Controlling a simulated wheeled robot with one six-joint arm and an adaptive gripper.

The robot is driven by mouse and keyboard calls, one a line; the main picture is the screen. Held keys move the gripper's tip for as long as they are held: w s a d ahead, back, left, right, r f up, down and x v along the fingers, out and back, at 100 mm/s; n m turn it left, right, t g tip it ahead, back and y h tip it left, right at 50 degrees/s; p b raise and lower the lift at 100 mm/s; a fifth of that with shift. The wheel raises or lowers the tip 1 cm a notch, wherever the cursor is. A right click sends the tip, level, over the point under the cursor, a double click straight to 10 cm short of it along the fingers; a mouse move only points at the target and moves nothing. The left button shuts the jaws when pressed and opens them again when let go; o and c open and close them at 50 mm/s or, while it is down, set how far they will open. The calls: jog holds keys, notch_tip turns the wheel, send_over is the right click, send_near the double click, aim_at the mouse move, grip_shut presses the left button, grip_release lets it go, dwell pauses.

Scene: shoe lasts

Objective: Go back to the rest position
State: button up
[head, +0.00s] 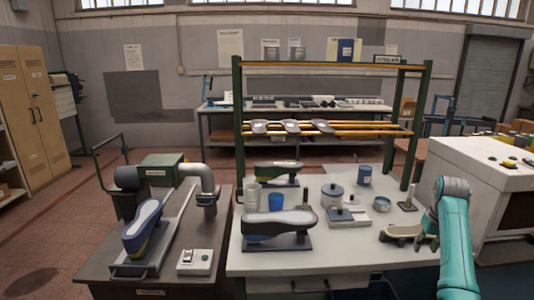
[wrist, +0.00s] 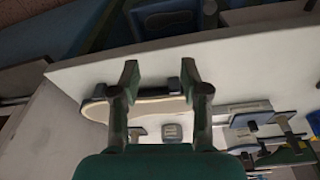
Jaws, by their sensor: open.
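My teal arm reaches down at the right of the head view. My gripper (head: 427,241) is at the right end of a tan, sole-shaped piece (head: 402,232) on the white table. In the wrist view the two fingers of my gripper (wrist: 160,80) are spread apart. The tan piece with its pale rim (wrist: 152,108) lies behind and between them, sticking out past the left finger. I cannot tell whether either finger touches it. Nothing is clearly held.
A green-posted rack (head: 237,115) stands behind. A white cabinet (head: 470,180) is close at right of my arm.

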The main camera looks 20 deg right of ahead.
jog(key=s+a+f+n+t+h, duration=0.1)
jog(key=a+f, duration=0.6)
jog(key=f, duration=0.5)
jog(key=s+a+f+t, duration=0.1)
jog(key=a+f+t, duration=0.1)
jog(key=a+f, duration=0.75)
jog(key=s+a+f+n+t, duration=0.1)
jog(key=s+a+f+t, duration=0.2)
jog(key=s+a+f, duration=1.1)
jog(key=s+a+r+t, duration=0.1)
jog(key=s+a+r, duration=0.25)
jog(key=s, duration=0.25)
jog(key=s+a+r+n+t, duration=0.1)
jog(key=s+a+r, duration=0.1)
jog(key=s+a, duration=0.35)
jog(key=s+a+r+t, duration=0.1)
jog(key=s+a+r, duration=0.1)
jog(key=s+a, duration=0.35)
jog(key=s+a+r+t+y, duration=0.1)
jog(key=s+r+t, duration=0.1)
jog(key=s+r, duration=0.6)
jog(key=s+a+r+n+t+y, duration=0.1)
jog(key=s+a+r+t, duration=0.1)
jog(key=s+r, duration=0.6)
notch_tip(320, 180, up, 4)
jog(key=shift+r+n, duration=0.1)
jog(key=shift+n, duration=0.2)
